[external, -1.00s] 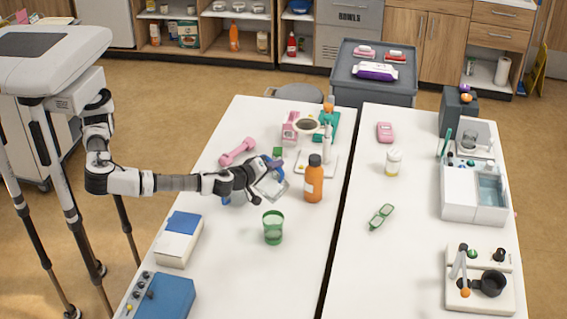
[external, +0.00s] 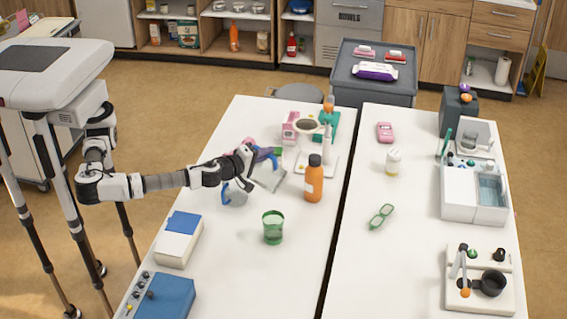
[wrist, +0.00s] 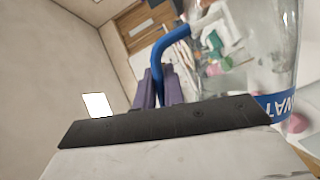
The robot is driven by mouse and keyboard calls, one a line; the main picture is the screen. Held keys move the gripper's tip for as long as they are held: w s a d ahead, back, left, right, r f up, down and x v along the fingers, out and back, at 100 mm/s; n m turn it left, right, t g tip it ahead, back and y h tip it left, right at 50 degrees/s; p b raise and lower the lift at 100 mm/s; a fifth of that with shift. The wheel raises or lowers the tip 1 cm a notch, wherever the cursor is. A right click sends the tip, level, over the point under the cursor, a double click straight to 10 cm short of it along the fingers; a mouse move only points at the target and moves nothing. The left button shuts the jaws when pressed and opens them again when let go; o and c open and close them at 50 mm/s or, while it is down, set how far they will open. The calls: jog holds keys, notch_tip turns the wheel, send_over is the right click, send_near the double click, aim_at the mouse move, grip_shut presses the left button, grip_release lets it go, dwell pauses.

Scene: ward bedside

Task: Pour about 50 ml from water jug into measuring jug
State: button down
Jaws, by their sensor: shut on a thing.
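The water jug (external: 270,178) is clear with a blue handle. My gripper (external: 250,156) is shut on its handle and holds it over the left table. In the wrist view the jug's blue handle (wrist: 157,72) passes by the purple-grey fingers (wrist: 161,96), and its clear body (wrist: 262,55) fills the right side. A blue label on it is partly cut off. A second clear vessel with blue on it (external: 235,193), apparently the measuring jug, stands on the table below and left of the held jug. The water level in either is too small to tell.
A green tumbler (external: 273,228) stands in front, and an orange bottle (external: 314,180) stands close right of the held jug. A white stand (external: 318,160) is behind. Blue-and-white boxes (external: 180,240) lie at the left edge. The table's front right is clear.

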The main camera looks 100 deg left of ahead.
aim_at(256, 145)
jog(key=shift+s+a+r+n+b, duration=0.25)
jog(key=shift+s+r+b, duration=0.1)
jog(key=shift+s, duration=0.25)
jog(key=shift+s+a+r+n+b, duration=0.1)
jog(key=shift+s+r+n+b, duration=0.15)
jog(key=shift+s, duration=0.35)
jog(key=shift+s+t, duration=0.2)
jog(key=shift+t, duration=0.1)
jog(key=shift+s+a+r+n+y+b, duration=0.2)
jog(key=shift+s+r+n+y+b, duration=0.1)
jog(key=shift+s+r+n+b, duration=0.25)
dwell(1.5)
jog(key=shift+w+p, duration=0.35)
jog(key=w+f+m+p, duration=0.1)
jog(key=w+d+m+p, duration=0.1)
jog(key=w, duration=0.1)
jog(key=w+f+m+g+p, duration=0.1)
jog(key=p, duration=0.1)
jog(key=shift+w+d+f+h, duration=0.2)
jog(key=shift+w+f+h, duration=0.1)
jog(key=shift+w+h, duration=0.1)
jog(key=shift+d+f, duration=0.1)
jog(key=shift+f, duration=0.35)
jog(key=shift+w+f+m+p, duration=0.15)
jog(key=shift+w+m+p, duration=0.15)
jog(key=shift+p, duration=0.3)
jog(key=shift+f, duration=0.3)
